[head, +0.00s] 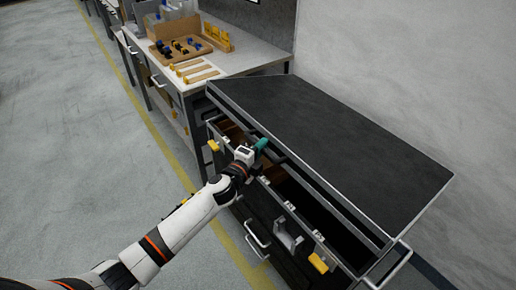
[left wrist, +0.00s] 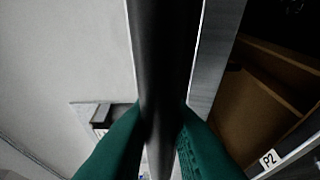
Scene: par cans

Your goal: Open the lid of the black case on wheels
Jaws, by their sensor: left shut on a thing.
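The black case (head: 262,207) stands by the wall, with metal edges and a front catch plate. Its dark lid (head: 330,140) is partly raised, with a gap along the front that shows the inside. My left gripper (head: 262,145) is at the lid's front edge, toward its left part. In the left wrist view its green fingers (left wrist: 160,135) are shut on a dark bar (left wrist: 165,60) along the lid's front. Wooden dividers (left wrist: 268,75) show inside the case there. My right gripper is not in view.
Yellow latches (head: 318,262) and a metal side handle (head: 398,268) stick out from the case. A workbench (head: 255,55) with a wooden tray (head: 190,52) of small parts stands just behind it. A grey wall (head: 420,70) is close at the right. Floor (head: 70,150) at the left is clear.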

